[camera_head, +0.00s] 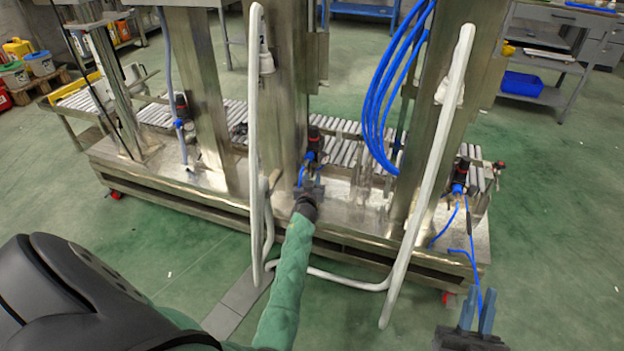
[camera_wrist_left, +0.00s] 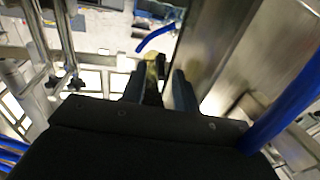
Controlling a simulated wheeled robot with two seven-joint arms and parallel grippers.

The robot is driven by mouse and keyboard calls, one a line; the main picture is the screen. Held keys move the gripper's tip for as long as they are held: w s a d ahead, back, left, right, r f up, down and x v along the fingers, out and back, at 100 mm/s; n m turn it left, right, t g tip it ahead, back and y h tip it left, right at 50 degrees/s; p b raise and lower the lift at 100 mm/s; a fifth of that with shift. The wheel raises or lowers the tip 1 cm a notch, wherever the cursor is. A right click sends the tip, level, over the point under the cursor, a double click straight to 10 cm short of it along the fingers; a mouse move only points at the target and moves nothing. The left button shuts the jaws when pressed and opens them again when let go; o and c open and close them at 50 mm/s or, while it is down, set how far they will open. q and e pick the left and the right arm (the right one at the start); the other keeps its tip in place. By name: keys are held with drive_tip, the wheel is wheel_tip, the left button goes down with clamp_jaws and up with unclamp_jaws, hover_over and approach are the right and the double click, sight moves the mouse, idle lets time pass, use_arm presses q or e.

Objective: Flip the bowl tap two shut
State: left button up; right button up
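In the left wrist view, the two fingers of my left gripper (camera_wrist_left: 158,90) stand apart. A small yellowish fitting (camera_wrist_left: 152,68) with a dark part shows at and between the fingertips; I cannot tell whether they touch it. Which part is the tap's handle, and its position, is too small to tell. My right gripper (camera_head: 478,311) is at the lower right, fingers apart and empty, away from the machine.
Similar valve units stand at the left (camera_head: 181,108) and right (camera_head: 460,172). Steel columns (camera_head: 279,90) and pale bent pipes (camera_head: 255,150) flank my left arm. Blue hose coils (camera_head: 385,95) hang at the right column. Green floor (camera_head: 560,250) at the right is clear.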

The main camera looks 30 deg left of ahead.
use_arm(q)
drive_tip(key=shift+w+a, duration=0.1)
drive_tip(key=shift+w, duration=0.1)
use_arm(e)
drive_tip(key=shift+s+r, duration=0.15)
drive_tip(key=shift+r, duration=0.25)
use_arm(q)
clamp_jaws()
